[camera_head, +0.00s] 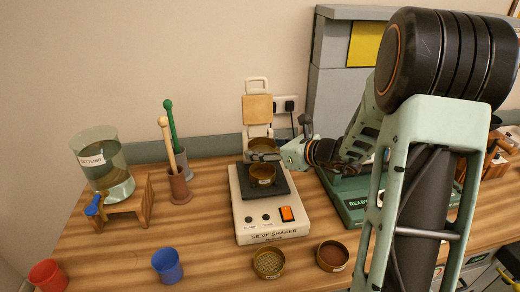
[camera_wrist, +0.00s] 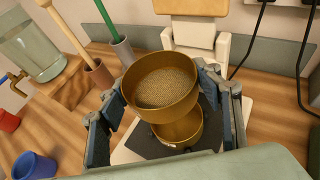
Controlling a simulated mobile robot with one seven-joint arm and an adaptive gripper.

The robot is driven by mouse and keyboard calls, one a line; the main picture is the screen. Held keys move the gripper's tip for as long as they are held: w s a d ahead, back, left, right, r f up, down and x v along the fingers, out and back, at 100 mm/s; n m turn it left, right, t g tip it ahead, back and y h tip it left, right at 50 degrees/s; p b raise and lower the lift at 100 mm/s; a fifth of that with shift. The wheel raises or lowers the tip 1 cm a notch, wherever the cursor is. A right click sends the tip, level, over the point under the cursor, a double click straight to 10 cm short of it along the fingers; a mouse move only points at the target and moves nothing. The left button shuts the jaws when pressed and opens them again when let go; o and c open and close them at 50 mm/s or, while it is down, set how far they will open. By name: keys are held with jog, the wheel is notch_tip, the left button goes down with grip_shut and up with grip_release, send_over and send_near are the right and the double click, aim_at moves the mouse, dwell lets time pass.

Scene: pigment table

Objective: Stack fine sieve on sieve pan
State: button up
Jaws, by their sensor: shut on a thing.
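A brass round sieve, which I take for the fine sieve (camera_head: 262,144), is between the fingers of my gripper (camera_head: 265,157). In the wrist view the sieve (camera_wrist: 160,88) shows a grainy sand-coloured inside, and my gripper (camera_wrist: 165,110) is shut on its sides. A second brass vessel, which I take for the sieve pan (camera_head: 262,175), stands on the black plate of the sieve shaker. It also shows below the held sieve in the wrist view (camera_wrist: 180,130). The held sieve is over the pan and hides part of it. I cannot tell whether they touch.
The white sieve shaker (camera_head: 260,222) has an orange switch. Two more brass vessels, one grainy (camera_head: 268,263) and one with a reddish-brown inside (camera_head: 333,255), stand in front. A blue cup (camera_head: 167,266), a red cup (camera_head: 48,276) and a settling jar (camera_head: 107,175) are left.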

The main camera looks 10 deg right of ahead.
jog(key=shift+w+d, duration=0.1)
jog(key=shift+w, duration=0.1)
jog(key=shift+f+b, duration=2.15)
jog(key=shift+f, duration=0.65)
jog(key=shift+f+b, duration=0.6)
jog(key=shift+b, duration=0.3)
jog(key=o, duration=0.9)
jog(key=shift+s, duration=0.1)
jog(key=p+v, duration=0.3)
jog(key=v, duration=0.8)
jog(key=shift+f+p, duration=0.1)
jog(key=shift+p, duration=0.2)
